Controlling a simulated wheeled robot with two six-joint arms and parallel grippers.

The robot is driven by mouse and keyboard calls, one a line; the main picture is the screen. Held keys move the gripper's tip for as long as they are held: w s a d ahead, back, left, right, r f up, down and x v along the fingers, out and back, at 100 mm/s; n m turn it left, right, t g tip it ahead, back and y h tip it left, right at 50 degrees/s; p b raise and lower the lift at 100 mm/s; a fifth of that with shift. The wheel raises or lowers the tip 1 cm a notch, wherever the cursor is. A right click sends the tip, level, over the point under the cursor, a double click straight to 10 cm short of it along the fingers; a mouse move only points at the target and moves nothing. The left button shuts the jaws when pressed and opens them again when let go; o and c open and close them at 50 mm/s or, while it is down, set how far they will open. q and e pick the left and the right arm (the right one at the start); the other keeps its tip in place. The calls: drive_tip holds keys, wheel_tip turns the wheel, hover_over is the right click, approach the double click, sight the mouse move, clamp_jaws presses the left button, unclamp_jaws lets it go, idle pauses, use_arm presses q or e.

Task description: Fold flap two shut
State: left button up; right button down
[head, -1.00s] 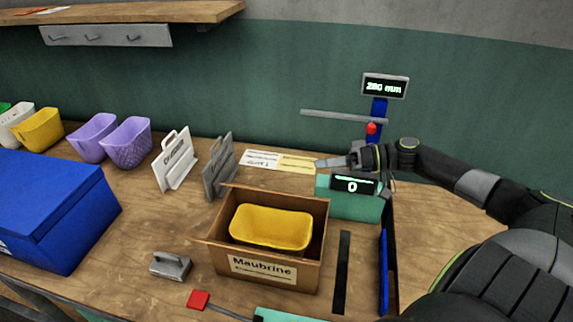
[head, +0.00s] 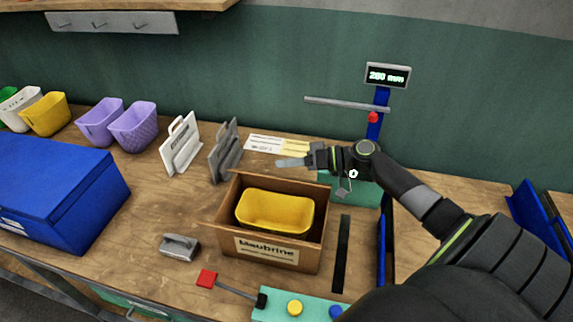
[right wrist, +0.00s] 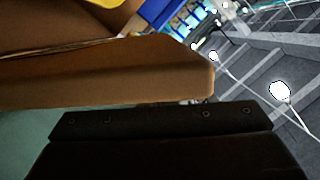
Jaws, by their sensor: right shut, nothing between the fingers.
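An open cardboard box (head: 317,243) labelled Maubrine stands on the bench with a yellow basket (head: 275,210) inside it. A narrow flap (head: 212,216) sticks outward at its left side. I cannot tell which flap is number two. My right gripper (head: 279,162) is shut and empty, pointing left above and just behind the box's back edge. In the right wrist view, a cardboard panel (right wrist: 120,82) of the box lies close in front of the dark gripper body, with a bit of yellow beyond; touching cannot be told. My left gripper is not in view.
A blue bin (head: 60,185) stands at the left. Grey and white upright plates (head: 224,152) stand behind the box. A grey handled block (head: 180,247) lies left of it. A red paddle (head: 207,278) and a teal button panel (head: 290,309) are in front.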

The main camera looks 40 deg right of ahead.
drive_tip(key=shift+s+a+f+p, duration=0.3)
drive_tip(key=shift+s+a+f, duration=0.25)
drive_tip(key=shift+f, duration=0.1)
drive_tip(key=shift+f, duration=0.1)
